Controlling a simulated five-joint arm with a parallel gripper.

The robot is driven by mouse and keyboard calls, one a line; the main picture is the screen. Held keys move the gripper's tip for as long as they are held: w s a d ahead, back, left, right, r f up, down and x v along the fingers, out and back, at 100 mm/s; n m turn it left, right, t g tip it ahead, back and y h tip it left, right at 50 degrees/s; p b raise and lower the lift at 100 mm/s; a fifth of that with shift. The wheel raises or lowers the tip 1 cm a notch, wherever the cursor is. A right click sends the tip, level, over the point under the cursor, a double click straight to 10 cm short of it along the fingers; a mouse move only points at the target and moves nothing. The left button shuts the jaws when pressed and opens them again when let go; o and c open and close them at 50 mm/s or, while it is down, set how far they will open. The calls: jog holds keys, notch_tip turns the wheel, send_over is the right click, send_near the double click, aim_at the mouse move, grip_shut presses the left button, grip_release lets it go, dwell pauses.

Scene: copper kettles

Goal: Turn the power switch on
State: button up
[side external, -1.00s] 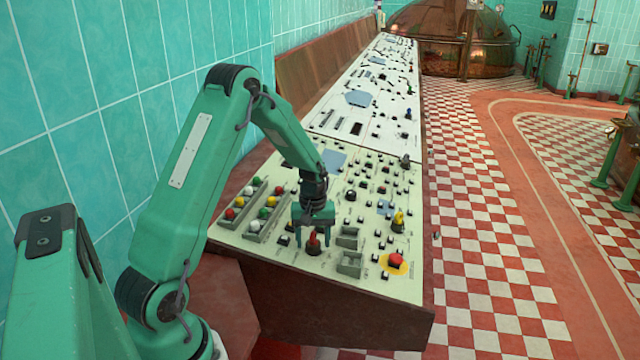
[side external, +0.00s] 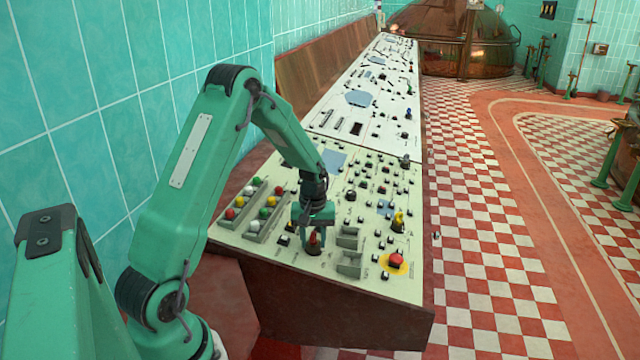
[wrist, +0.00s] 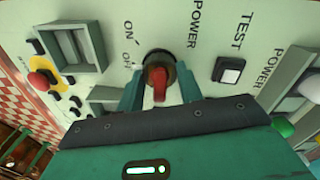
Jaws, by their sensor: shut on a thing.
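The power switch is a red rotary knob on a dark round base, at the near part of the cream control panel (side external: 283,262) in the side view (side external: 314,240). In the wrist view the red knob (wrist: 158,82) stands between my two fingers, near printed ON and POWER labels. My gripper (side external: 315,233) points down over the switch and is shut on it. In the wrist view the fingers of my gripper (wrist: 159,92) are on either side of the knob. The fingers partly hide the knob's base.
A red emergency button (side external: 396,260) on a yellow disc and a yellow knob (side external: 398,218) lie to the right. Raised frames with coloured lamps (side external: 267,208) stand to the left. Two grey box frames (side external: 349,263) sit close by. A white TEST button (wrist: 229,70) is beside the switch.

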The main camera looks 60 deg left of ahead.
jog(key=shift+m, duration=2.2)
jog(key=shift+r+m, duration=0.1)
jog(key=shift+m, duration=2.1)
jog(key=o, duration=1)
jog(key=shift+r, duration=3.85)
